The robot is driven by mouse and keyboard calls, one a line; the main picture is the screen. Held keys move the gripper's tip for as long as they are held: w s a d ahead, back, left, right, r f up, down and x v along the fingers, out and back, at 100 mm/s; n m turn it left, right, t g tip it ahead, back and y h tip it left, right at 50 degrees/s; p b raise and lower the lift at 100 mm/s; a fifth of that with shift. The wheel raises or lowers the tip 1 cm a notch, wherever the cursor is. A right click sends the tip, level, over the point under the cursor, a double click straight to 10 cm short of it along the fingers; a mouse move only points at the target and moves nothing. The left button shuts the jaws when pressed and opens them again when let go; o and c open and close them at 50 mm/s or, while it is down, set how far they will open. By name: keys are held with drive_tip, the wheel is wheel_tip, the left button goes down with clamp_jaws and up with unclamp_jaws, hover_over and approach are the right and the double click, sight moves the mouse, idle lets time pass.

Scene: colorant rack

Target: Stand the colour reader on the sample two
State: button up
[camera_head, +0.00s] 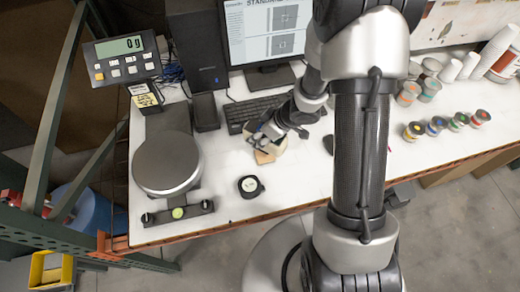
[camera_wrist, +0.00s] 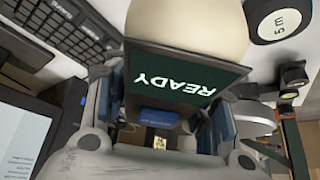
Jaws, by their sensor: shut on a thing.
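The colour reader (camera_wrist: 185,78) shows a dark screen reading READY in the wrist view. My gripper (camera_wrist: 160,110) is shut on it, with a finger on each side. In the head view my gripper (camera_head: 264,134) is low over the table in front of the keyboard.
A tape measure (camera_head: 250,186) lies in front of the sample. A round-plate scale (camera_head: 167,162) stands at left. The keyboard (camera_head: 250,112) and monitor (camera_head: 265,35) are behind. Several colour pots (camera_head: 437,125) stand at right. The table's front middle is mostly clear.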

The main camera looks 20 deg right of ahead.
drive_tip(key=shift+w+f+b, duration=0.1)
drive_tip(key=shift+f+b, duration=1.3)
drive_tip(key=shift+f, duration=1.65)
drive_tip(key=shift+f, duration=0.15)
drive_tip(key=o, duration=1.6)
